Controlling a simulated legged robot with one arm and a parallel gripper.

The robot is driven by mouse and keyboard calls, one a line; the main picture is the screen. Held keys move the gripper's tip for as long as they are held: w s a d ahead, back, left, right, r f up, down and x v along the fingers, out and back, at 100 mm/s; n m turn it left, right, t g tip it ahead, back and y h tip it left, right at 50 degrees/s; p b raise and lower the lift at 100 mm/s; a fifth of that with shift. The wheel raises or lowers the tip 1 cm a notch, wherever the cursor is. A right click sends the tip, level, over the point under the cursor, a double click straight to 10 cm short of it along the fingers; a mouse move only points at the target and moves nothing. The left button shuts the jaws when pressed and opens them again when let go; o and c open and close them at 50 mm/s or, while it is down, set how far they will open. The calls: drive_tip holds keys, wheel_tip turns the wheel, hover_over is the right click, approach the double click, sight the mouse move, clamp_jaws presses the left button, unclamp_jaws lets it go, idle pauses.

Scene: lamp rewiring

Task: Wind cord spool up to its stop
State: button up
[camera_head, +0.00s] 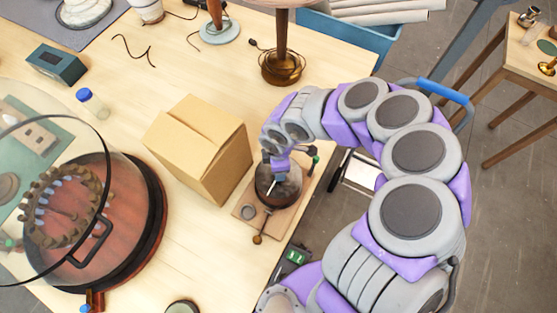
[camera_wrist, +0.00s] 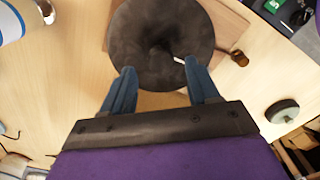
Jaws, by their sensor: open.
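The cord spool (camera_head: 284,190) is a dark drum on a wooden base board (camera_head: 275,226) near the table's right edge. A small brass-and-wood knob (camera_head: 257,239) sticks out at the board's front. In the wrist view the spool's dark round top (camera_wrist: 150,38) lies just beyond my fingers, with a thin white stick (camera_wrist: 178,60) at its near right. The knob (camera_wrist: 239,57) shows to the right. My gripper (camera_wrist: 159,68) is open, its two blue fingers apart at the spool's near rim, with nothing between them. In the head view my gripper (camera_head: 276,166) is over the spool, fingers mostly hidden. I cannot make out any cord or stop.
A cardboard box (camera_head: 200,150) stands close to the left of the spool. A lamp stand (camera_head: 282,65) is behind. Bare tabletop (camera_head: 210,270) lies in front.

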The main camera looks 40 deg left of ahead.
wheel_tip(320, 180, up, 14)
drive_tip(key=shift+a, duration=0.25)
drive_tip(key=shift+f, duration=0.15)
idle(0.6)
